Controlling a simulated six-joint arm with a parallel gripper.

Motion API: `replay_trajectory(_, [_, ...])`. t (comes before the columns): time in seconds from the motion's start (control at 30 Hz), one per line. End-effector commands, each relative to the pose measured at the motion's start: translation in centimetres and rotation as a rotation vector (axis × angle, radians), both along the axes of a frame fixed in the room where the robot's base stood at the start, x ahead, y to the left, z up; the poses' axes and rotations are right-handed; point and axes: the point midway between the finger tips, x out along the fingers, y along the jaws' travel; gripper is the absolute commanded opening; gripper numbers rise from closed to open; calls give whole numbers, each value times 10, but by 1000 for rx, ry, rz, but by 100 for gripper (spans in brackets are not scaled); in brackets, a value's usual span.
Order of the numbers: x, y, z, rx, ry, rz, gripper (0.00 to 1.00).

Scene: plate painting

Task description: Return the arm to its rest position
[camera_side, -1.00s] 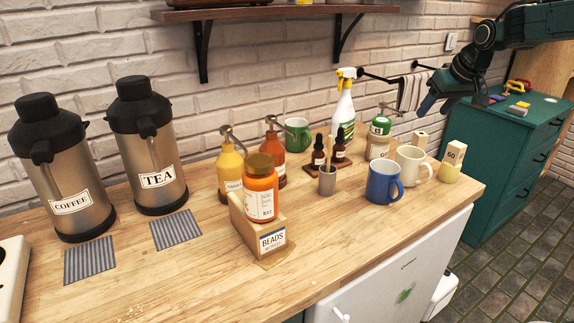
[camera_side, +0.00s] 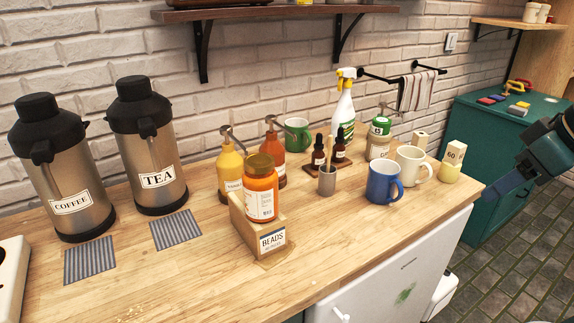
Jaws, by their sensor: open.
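My gripper (camera_side: 502,190) is at the right edge of the side view, just beyond the right end of the wooden counter (camera_side: 335,250). Its blue-grey fingers point down and left. It is open, and nothing shows between the fingers. The dark teal wrist (camera_side: 548,150) is partly in the picture; the rest of my arm is cut off by the right edge. The gripper appears apart from everything on the counter.
A teal cabinet (camera_side: 484,125) is behind my gripper. Tiled floor (camera_side: 505,270) lies open below.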

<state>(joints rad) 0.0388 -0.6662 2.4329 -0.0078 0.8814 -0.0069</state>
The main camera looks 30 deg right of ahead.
Motion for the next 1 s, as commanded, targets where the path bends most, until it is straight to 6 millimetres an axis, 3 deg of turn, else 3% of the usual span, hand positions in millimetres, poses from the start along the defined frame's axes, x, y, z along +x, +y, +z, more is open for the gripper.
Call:
replay_trajectory(0.1, [-17, 5, -8, 2, 0, 18, 54])
replay_trajectory(0.23, [-24, 6, -13, 2, 1, 25, 54])
replay_trajectory(1.0, [-25, 6, -13, 2, 2, 25, 54])
